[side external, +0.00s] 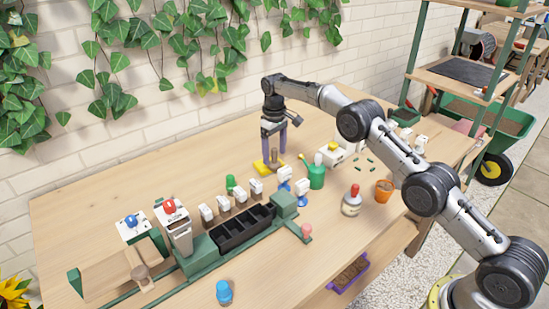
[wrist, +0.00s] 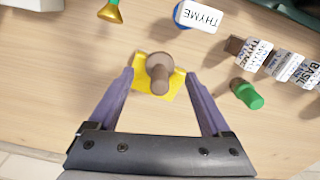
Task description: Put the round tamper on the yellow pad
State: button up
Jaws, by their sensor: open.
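The round tamper (wrist: 158,75), brown with an upright handle, stands on the yellow pad (wrist: 145,97) in the wrist view. In the side view the yellow pad (side external: 261,168) shows beneath my gripper, with the tamper (side external: 274,158) on it, partly hidden by the fingers. My gripper (wrist: 158,78) is open, its two purple fingers apart on either side of the tamper, and nothing is clamped between them. In the side view my gripper (side external: 273,150) points down over the pad.
A green watering can (side external: 316,176) stands right of the pad. A green-capped object (wrist: 246,93) and several labelled plant markers (wrist: 285,65) are to the right in the wrist view. A black tray (side external: 242,230) sits in front. Bare table lies left of the pad.

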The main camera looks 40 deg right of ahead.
aim_at(274, 149)
jog(key=shift+r, duration=2.7)
jog(key=s+a+r+t, duration=0.1)
jog(key=s+r, duration=0.3)
jog(key=r, duration=0.4)
jog(key=s+r+t, duration=0.1)
jog(key=s+r, duration=0.3)
jog(key=r, duration=0.3)
jog(key=s+a+r+m+t, duration=0.1)
jog(key=s+r, duration=0.6)
jog(key=s, duration=0.5)
jog(key=s+f+t, duration=0.1)
jog(key=s+f, duration=0.3)
jog(key=s, duration=1)
jog(key=s+a+f+t, duration=0.1)
jog(key=s+f, duration=0.2)
jog(key=s, duration=1.1)
jog(key=shift+f+m+t, duration=0.3)
jog(key=shift+f+m, duration=0.05)
jog(key=shift+m, duration=0.05)
